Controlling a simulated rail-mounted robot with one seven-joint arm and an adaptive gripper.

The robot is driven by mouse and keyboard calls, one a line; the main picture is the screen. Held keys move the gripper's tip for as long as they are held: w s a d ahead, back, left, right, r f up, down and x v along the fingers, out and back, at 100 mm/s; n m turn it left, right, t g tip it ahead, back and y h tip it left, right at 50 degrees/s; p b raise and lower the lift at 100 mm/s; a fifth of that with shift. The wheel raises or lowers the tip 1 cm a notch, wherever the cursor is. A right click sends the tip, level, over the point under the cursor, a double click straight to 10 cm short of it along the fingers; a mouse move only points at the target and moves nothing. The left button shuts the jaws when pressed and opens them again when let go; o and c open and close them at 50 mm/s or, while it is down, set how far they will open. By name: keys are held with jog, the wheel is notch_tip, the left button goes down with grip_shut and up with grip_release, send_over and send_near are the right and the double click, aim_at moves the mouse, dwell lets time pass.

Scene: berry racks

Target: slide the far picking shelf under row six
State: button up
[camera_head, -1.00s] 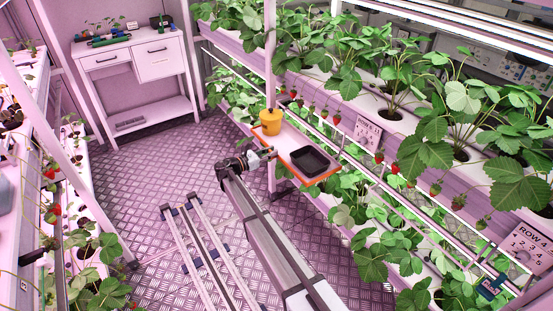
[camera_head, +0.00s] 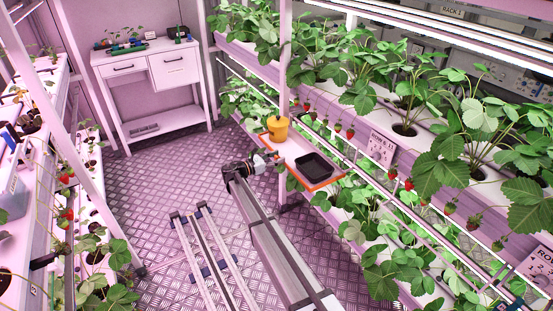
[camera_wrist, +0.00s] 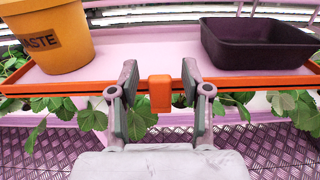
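The picking shelf (camera_head: 288,152) is a pale tray with an orange rim on the right-hand rack, carrying a yellow pot (camera_head: 278,128) and a black bin (camera_head: 314,165). In the wrist view, its orange front rim (camera_wrist: 225,85) crosses the middle, with an orange knob (camera_wrist: 160,94) at the centre. My gripper (camera_head: 270,158) is at the shelf's front edge. In the wrist view, the fingers of my gripper (camera_wrist: 161,90) stand either side of the knob, with a small gap showing on each side. A row sign (camera_head: 381,148) hangs behind the shelf; its number is too small to read.
Strawberry plants (camera_head: 405,105) hang above and below the shelf's level. A rack post (camera_head: 285,75) stands behind the yellow pot.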

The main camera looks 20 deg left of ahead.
jog(key=shift+s+a, duration=0.1)
jog(key=v, duration=1.2)
dwell(0.4)
